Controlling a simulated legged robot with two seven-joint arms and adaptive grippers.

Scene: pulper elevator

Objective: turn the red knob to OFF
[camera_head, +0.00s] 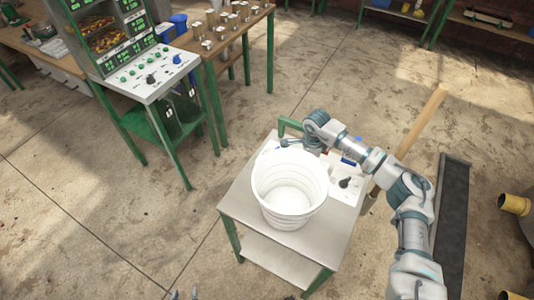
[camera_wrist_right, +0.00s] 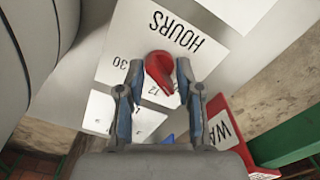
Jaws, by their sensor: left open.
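The red knob (camera_wrist_right: 159,73) sits on a white panel marked HOURS, with 30 and 12 printed beside it, in the right wrist view. Its narrow end points down and slightly right in that picture. My right gripper (camera_wrist_right: 159,68) has one finger on each side of the knob, with small gaps showing. In the head view my right gripper (camera_head: 290,143) is over the machine's panel behind the white bucket, and the knob cannot be made out there.
The white bucket (camera_head: 290,190) stands on a metal table (camera_head: 238,205) in front of the panel. A black knob (camera_head: 345,183) is on the panel's right part. A red sign (camera_wrist_right: 226,125) is beside the right gripper. Another control desk (camera_head: 150,76) stands at the upper left. Floor is clear at left.

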